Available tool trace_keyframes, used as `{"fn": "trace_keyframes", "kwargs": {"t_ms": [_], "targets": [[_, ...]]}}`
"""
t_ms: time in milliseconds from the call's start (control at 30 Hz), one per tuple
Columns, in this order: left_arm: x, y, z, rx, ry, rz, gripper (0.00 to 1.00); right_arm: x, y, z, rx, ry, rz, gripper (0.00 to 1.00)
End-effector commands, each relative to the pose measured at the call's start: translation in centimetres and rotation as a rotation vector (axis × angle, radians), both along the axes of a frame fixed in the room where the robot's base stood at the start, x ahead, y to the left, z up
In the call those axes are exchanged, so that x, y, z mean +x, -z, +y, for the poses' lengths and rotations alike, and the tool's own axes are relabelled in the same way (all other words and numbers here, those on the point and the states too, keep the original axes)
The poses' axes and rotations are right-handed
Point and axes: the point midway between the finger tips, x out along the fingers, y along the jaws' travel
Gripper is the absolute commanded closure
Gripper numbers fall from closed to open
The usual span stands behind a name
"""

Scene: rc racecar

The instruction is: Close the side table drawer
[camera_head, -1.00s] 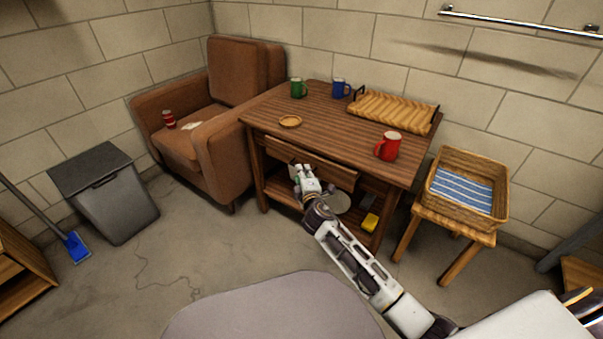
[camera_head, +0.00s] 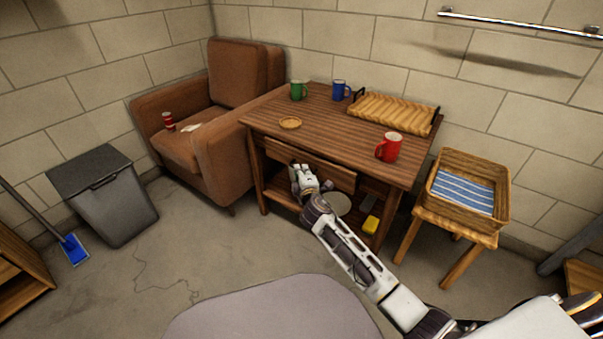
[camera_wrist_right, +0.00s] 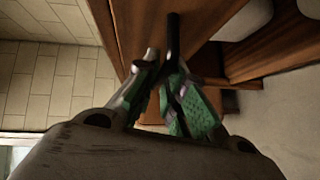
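The wooden side table (camera_head: 275,118) stands against the back wall. My left gripper is not in view.
An armchair (camera_head: 235,75) stands left, a stool with a basket (camera_head: 470,160) right.

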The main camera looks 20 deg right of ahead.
Motion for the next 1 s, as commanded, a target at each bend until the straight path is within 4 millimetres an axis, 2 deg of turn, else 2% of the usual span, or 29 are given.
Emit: {"fn": "trace_keyframes", "kwargs": {"t_ms": [467, 800, 1000], "targets": [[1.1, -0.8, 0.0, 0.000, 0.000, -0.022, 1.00, 0.2, 0.0, -0.3, -0.001, 0.001, 0.001, 1.00], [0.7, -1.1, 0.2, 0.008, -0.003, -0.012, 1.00, 2.5, -0.1, -3.1, -0.001, 0.001, 0.000, 1.00], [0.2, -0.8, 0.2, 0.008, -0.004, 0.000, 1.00, 2.8, 0.0, -3.6, 0.000, 0.002, 0.000, 1.00]]}}
